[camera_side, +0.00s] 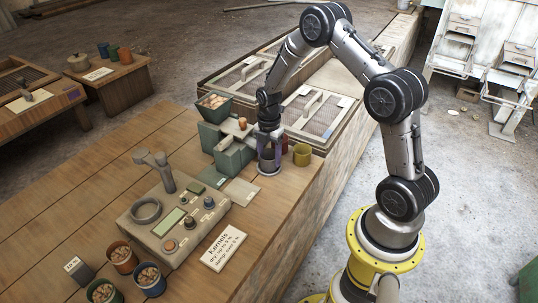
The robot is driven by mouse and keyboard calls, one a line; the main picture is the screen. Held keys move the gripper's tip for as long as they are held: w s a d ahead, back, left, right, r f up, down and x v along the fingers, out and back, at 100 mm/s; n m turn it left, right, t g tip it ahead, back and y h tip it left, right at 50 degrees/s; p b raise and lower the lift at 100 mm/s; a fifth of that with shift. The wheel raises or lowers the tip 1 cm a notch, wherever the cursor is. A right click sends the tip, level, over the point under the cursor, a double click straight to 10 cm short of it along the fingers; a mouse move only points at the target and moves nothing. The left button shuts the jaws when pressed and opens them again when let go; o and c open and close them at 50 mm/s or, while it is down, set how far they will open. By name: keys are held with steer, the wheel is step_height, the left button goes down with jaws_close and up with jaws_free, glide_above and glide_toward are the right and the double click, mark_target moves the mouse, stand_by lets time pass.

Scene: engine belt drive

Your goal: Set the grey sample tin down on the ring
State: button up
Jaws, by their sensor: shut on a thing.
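My gripper (268,143) is shut on the grey sample tin (269,165) at the right part of the bench, beside the green grinder-like unit (232,150). The tin is upright; I cannot tell whether its base touches the bench. The grey ring (146,210) lies on the left part of the beige meter box (175,222), well to the left of and nearer the camera than the tin. Nothing shows inside the ring.
A post with a curved arm (160,172) rises from the meter behind the ring. A yellow tin (302,154) stands just right of my gripper. A white card (226,246) and several pots of kernels (122,257) are in front. Screened trays (318,112) lie behind.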

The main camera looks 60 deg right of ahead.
steer(key=o, duration=1.4)
steer(key=shift+w, duration=0.1)
steer(key=shift+o, duration=0.2)
steer(key=shift+w+d+r, duration=0.1)
steer(key=shift+w+r, duration=0.05)
steer(key=shift+r, duration=0.95)
steer(key=shift+w+r, duration=0.1)
steer(key=shift+r, duration=1)
steer(key=shift+s+r, duration=0.15)
steer(key=shift+r, duration=1.05)
steer(key=shift+s+r, duration=0.15)
steer(key=shift+r, duration=1)
